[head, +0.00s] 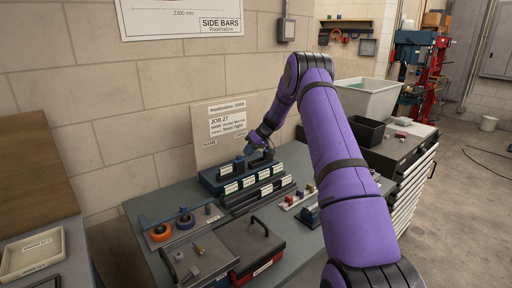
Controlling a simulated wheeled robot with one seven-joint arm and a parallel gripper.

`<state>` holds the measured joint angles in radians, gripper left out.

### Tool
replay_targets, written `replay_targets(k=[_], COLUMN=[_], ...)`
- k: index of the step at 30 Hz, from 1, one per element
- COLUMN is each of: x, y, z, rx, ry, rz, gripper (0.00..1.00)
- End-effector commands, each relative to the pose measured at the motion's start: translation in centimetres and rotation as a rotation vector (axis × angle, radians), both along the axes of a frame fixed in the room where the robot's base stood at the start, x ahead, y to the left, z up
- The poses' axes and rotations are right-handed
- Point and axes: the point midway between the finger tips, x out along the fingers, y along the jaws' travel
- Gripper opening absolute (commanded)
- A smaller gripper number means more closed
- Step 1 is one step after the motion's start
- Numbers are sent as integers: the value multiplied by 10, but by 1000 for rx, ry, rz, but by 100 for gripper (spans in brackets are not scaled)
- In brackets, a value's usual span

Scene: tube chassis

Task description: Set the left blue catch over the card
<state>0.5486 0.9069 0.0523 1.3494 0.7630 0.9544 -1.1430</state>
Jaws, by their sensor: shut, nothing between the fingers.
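A blue holder (209,178) stands near the back of the grey-green bench. A small upright blue piece (239,164) at its left part may be the left blue catch; its position is too small to tell. Small white cards (231,187) line the front of the holder. A larger board (205,150) with job labels stands upright behind it. My gripper (249,151) is just above the holder, close to the blue piece, shut and empty. Whether it touches the piece cannot be told. My gripper and wrist hide part of the holder's top.
A dark rail (257,200) lies in front of the holder. A black bin (366,130) stands right of my arm.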

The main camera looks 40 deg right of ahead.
Motion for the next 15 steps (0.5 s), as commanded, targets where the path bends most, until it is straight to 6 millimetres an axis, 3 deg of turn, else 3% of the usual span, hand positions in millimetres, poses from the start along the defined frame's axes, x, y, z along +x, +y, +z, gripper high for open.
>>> replay_targets(k=[6, 15], x=[-1, -1], y=[15, 17], z=[0, 0], rx=[-1, 0], ry=[0, 1], rz=[-2, -2], gripper=[0, 0])
